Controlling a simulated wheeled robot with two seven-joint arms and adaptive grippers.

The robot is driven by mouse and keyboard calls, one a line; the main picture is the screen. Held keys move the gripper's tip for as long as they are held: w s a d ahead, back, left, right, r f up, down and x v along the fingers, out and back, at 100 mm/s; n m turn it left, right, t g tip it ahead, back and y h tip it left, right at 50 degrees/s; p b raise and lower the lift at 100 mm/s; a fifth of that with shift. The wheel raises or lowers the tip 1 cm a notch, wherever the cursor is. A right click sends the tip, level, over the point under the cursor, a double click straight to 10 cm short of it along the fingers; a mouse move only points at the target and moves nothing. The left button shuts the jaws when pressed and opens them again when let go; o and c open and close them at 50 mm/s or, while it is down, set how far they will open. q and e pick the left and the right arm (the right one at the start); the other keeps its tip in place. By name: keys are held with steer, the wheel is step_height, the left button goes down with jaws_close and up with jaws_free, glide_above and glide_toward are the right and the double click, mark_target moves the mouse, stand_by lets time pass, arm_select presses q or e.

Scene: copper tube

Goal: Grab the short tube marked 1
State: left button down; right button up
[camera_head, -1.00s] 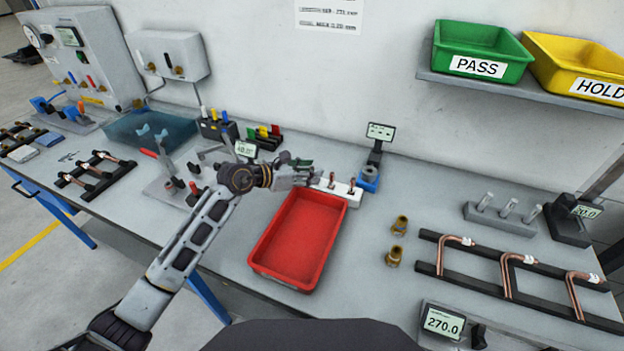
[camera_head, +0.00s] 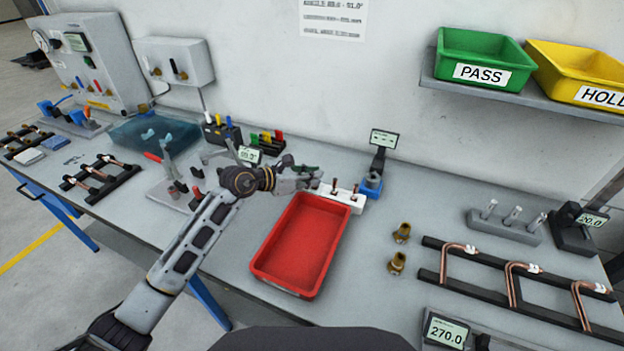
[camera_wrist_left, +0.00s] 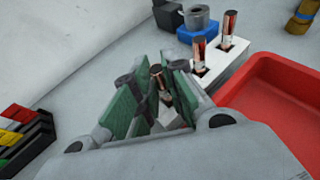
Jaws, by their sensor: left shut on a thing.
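Short copper tubes stand upright in a white block (camera_head: 343,197) behind the red tray. In the left wrist view, two tubes stand free in the white block (camera_wrist_left: 232,58), a middle tube (camera_wrist_left: 199,52) and a far tube (camera_wrist_left: 228,27). My left gripper (camera_head: 316,182) is at the block's left end. In the left wrist view, my left gripper (camera_wrist_left: 165,85) is shut on the nearest short tube (camera_wrist_left: 157,77), which sits between its green pads. I cannot read any number on the tubes. My right gripper is not in view.
The red tray (camera_head: 270,262) lies just in front of the block. A blue device with a display (camera_head: 383,140) stands behind the block's right end. Brass fittings (camera_head: 397,263) and a black rack of bent tubes (camera_head: 433,276) are to the right.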

arm_select(q)
step_height(320, 180, up, 9)
steer(key=shift+r, duration=0.15)
stand_by(0.4)
stand_by(0.5)
